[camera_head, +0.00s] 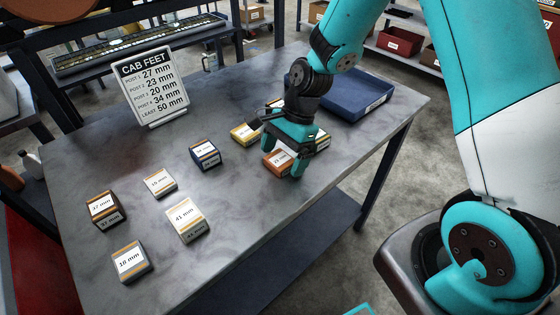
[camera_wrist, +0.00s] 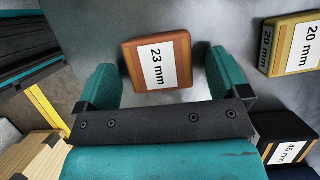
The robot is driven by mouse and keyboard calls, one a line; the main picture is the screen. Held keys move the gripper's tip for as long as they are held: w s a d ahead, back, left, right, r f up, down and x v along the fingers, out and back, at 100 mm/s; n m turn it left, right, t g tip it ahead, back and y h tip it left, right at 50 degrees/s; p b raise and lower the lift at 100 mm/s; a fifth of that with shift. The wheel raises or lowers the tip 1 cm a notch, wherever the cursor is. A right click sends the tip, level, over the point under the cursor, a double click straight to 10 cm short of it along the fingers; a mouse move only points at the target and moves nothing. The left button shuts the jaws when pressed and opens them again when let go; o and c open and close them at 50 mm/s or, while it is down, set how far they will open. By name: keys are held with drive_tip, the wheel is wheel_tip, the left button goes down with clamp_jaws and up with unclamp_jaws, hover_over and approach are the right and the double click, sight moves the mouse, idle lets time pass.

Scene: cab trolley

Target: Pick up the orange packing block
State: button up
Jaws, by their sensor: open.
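The orange packing block (camera_head: 273,165) sits on the grey table, partly hidden behind my gripper in the head view. In the wrist view the orange block (camera_wrist: 140,73) carries a white label reading 23 mm. My gripper (camera_head: 285,163) is low over it with its teal fingers apart. In the wrist view the fingers of my gripper (camera_wrist: 162,84) stand on either side of the block, and a gap shows beside each finger. Nothing is held.
A yellow 20 mm block (camera_wrist: 295,45) and a dark 45 mm block (camera_wrist: 287,135) lie close by. A blue tray (camera_head: 385,104) is at the table's right. Several labelled blocks lie left, near the CAB FEET sign (camera_head: 155,88). The table's front middle is clear.

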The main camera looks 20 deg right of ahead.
drive_tip(key=shift+c, duration=0.4)
drive_tip(key=c, duration=0.9)
drive_tip(key=shift+r, duration=0.1)
drive_tip(key=shift+c, duration=0.2)
